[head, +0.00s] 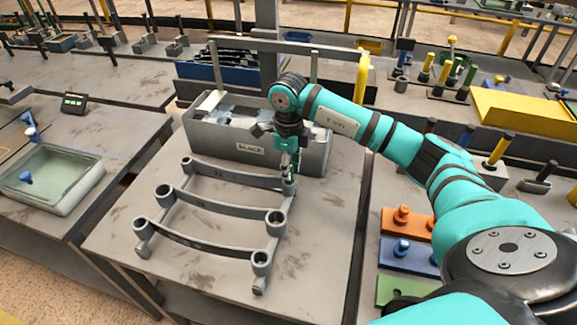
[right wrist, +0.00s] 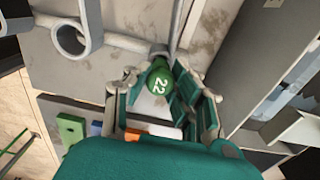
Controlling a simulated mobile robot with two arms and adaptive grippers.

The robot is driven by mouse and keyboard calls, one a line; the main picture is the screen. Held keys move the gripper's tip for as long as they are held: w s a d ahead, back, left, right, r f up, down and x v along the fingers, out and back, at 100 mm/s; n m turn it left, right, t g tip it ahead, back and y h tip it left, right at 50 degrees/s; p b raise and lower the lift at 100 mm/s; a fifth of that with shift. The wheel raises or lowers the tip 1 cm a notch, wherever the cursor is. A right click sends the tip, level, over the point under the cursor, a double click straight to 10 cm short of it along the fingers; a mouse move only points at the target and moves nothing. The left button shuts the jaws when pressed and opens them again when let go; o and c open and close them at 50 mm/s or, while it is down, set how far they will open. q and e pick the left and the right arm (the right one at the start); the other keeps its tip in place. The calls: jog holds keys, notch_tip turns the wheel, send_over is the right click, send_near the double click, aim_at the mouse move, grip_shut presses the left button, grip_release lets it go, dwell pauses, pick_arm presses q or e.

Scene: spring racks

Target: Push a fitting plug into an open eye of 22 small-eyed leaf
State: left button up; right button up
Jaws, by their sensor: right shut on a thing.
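My right gripper (head: 289,168) is shut on a green plug marked 22 (right wrist: 158,82), which sits between its fingers in the right wrist view. The gripper points down at the right end of the rearmost leaf (head: 225,174), which seems to be marked 22. That leaf's right eye is mostly hidden by the gripper and plug; I cannot tell whether the plug is in it or just above. The middle leaf (head: 215,207) and front leaf (head: 195,242) lie nearer, their right eyes open at the top. A larger open eye (right wrist: 78,38) shows in the right wrist view. My left gripper is not in view.
A grey bin with a label (head: 225,144) stands right behind the leaves. On the right, orange (head: 420,224), blue (head: 422,262) and green (head: 392,290) blocks lie on another table. A glass-like tray (head: 60,185) stands at left.

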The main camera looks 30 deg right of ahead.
jog(key=shift+f+b, duration=0.55)
jog(key=shift+f, duration=0.15)
jog(key=o, duration=1.5)
jog(key=shift+c, duration=0.2)
jog(key=shift+r, duration=0.1)
jog(key=shift+r+p, duration=2.2)
jog(key=shift+r, duration=1.25)
